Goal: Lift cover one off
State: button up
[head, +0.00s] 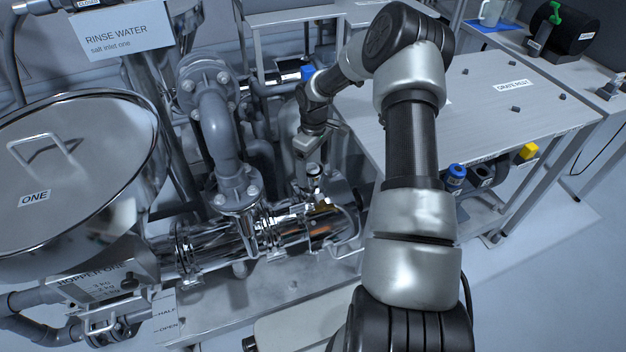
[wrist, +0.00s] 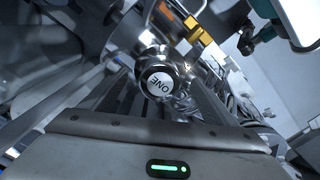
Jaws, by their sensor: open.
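A large round metal lid (head: 75,160) marked ONE, with a bar handle (head: 42,145), lies on the hopper (head: 110,240) at the left of the head view. A small round cap (head: 314,170) stands on the polished pipework in the middle. In the wrist view a round white face marked ONE (wrist: 160,83) is seen nearly end-on, probably this same cap. I cannot tell which of the two is cover one. My gripper (head: 312,150) points down just above the small cap, far from the large lid. It is open and empty; its fingertips are hard to make out.
A grey flanged pipe (head: 215,130) rises close to the left of my gripper. A pale table (head: 475,110) with small dark pieces and a GRATE REST label stands at the right. A RINSE WATER sign (head: 118,35) hangs at the back left.

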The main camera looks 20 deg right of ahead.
jog(key=shift+f, duration=0.75)
jog(key=shift+c, duration=0.5)
jog(key=shift+r, duration=0.1)
jog(key=c, duration=1.3)
